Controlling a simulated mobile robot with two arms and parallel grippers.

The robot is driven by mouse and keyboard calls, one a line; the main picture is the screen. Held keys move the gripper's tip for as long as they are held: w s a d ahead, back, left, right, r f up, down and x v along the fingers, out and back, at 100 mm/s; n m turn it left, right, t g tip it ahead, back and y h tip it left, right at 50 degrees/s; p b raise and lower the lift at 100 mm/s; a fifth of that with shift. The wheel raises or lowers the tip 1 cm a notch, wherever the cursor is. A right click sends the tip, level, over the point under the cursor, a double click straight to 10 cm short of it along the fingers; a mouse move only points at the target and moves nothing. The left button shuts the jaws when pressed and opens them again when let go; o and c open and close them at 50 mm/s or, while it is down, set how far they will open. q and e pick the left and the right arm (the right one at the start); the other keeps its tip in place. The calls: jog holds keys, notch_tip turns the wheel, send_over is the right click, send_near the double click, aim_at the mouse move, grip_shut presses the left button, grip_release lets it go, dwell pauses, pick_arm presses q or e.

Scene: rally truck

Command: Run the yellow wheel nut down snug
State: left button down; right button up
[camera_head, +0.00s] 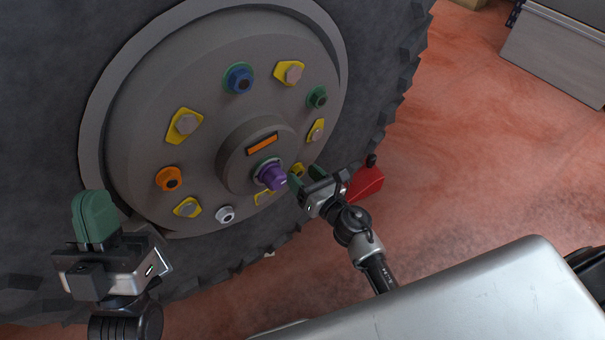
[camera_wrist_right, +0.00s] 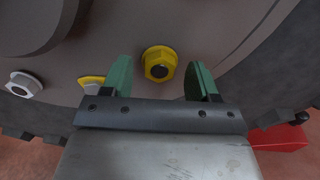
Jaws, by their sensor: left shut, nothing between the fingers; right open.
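The yellow wheel nut (camera_wrist_right: 159,64) sits on the grey hub face, with a dark stud end in its middle. In the head view the nut (camera_head: 297,170) shows at the lower right of the hub, partly hidden by my right gripper (camera_head: 306,181). In the right wrist view my right gripper (camera_wrist_right: 161,80) is open, its green fingers on either side of the nut with gaps. I cannot tell how far the nut is from the hub face. My left gripper (camera_head: 96,216) is shut and empty, in front of the tyre at the lower left.
Other nuts on the hub are blue (camera_head: 239,79), green (camera_head: 317,97), orange (camera_head: 169,179) and white (camera_head: 225,215). A purple piece (camera_head: 271,176) sticks out at the hub centre. A red object (camera_head: 366,184) lies on the floor behind my right arm.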

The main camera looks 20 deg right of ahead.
jog(key=shift+w+a, duration=0.15)
jog(key=shift+w, duration=0.25)
jog(key=shift+c, duration=0.2)
jog(key=c, duration=0.9)
